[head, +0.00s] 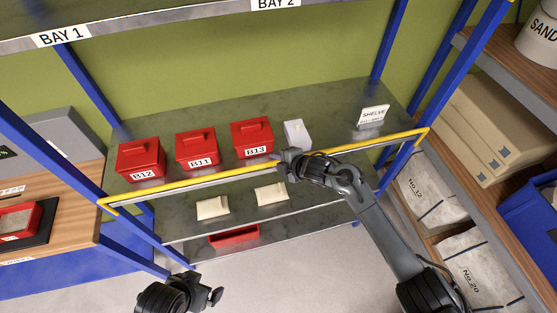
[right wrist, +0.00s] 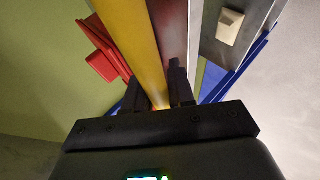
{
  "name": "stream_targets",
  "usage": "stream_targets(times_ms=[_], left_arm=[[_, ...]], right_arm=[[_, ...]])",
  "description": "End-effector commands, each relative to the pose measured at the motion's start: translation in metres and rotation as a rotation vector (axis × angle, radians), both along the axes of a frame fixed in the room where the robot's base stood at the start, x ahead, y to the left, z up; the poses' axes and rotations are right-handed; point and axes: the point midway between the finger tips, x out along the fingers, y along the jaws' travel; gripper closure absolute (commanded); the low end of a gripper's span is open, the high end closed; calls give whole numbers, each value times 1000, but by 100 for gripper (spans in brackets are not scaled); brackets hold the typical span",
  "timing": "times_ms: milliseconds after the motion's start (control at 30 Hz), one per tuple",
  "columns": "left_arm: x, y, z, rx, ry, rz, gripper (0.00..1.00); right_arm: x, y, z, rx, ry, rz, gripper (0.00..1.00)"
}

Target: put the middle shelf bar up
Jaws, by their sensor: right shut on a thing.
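The yellow shelf bar (head: 200,181) runs along the front of the middle shelf (head: 225,118), with bent ends near the blue posts. My right gripper (head: 281,161) is shut on the bar right of its middle, in front of box B13. In the right wrist view the bar (right wrist: 137,45) passes between the two fingers (right wrist: 159,88). How far the bar stands above the shelf edge is hard to tell. My left gripper (head: 208,295) is low at the bottom left, away from the bar; its finger opening is unclear.
Red boxes B12 (head: 141,159), B11 (head: 196,149) and B13 (head: 252,138), a white block (head: 297,133) and a small sign (head: 373,116) stand on the middle shelf. Two cream blocks (head: 212,207) lie on the shelf below. Blue posts (head: 84,85) frame the rack.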

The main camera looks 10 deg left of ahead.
Motion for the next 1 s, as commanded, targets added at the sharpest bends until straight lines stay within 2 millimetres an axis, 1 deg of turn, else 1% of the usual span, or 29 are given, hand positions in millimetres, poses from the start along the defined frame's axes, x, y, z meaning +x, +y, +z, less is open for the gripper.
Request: stream_targets(times_ms=[33, 167, 200, 267, 300, 733, 867, 1000], left_arm=[[0, 0, -1, 0, 0, 0, 0], [0, 0, -1, 0, 0, 0, 0], [0, 0, -1, 0, 0, 0, 0], [0, 0, -1, 0, 0, 0, 0], [0, 0, -1, 0, 0, 0, 0], [0, 0, 0, 0, 0, 0, 0], [0, 0, -1, 0, 0, 0, 0], [0, 0, -2, -1, 0, 0, 0]], right_arm=[[-4, -2, -10, -12, 14, 1, 100], [-4, -3, -11, -13, 15, 1, 100], [-4, -3, -11, -13, 15, 1, 72], [-4, -3, -11, -13, 15, 1, 63], [-4, -2, -10, -12, 14, 1, 57], [-3, -2, -4, -6, 6, 1, 56], [-5, -7, 1, -3, 5, 1, 56], [-13, -16, 9, -4, 4, 1, 56]])
